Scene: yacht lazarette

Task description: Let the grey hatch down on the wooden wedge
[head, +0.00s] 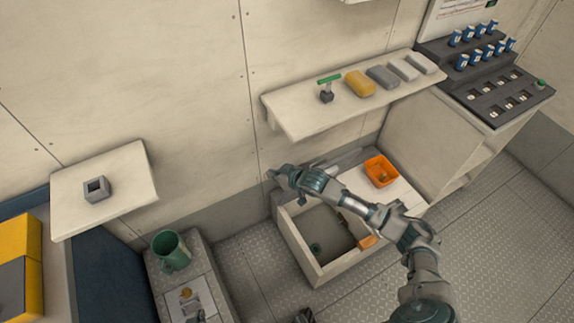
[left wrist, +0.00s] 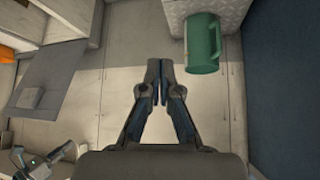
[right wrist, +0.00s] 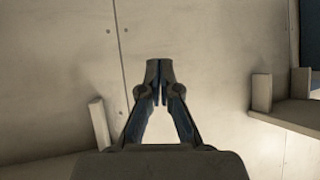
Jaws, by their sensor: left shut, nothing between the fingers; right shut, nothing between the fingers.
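The grey hatch (head: 350,158) stands raised at the back of the open locker (head: 301,262), partly hidden by my right arm. In the left wrist view, a grey panel with a small block on it, apparently the hatch (left wrist: 62,75), is at the left. A small orange-brown piece, apparently the wooden wedge (head: 368,241), sits at the locker opening's right rim. My right gripper (head: 271,174) is shut and empty, in front of the hatch's left end. My left gripper (head: 303,314) is shut and empty at the bottom edge, its arm out of frame.
An orange tray (head: 380,170) stands right of the opening. A green mug (head: 171,251) stands on a pedestal at the left. A wall shelf (head: 310,119) with several blocks overhangs the locker. A smaller shelf (head: 128,172) is at the left. Clear floor (head: 243,268) lies between pedestal and locker.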

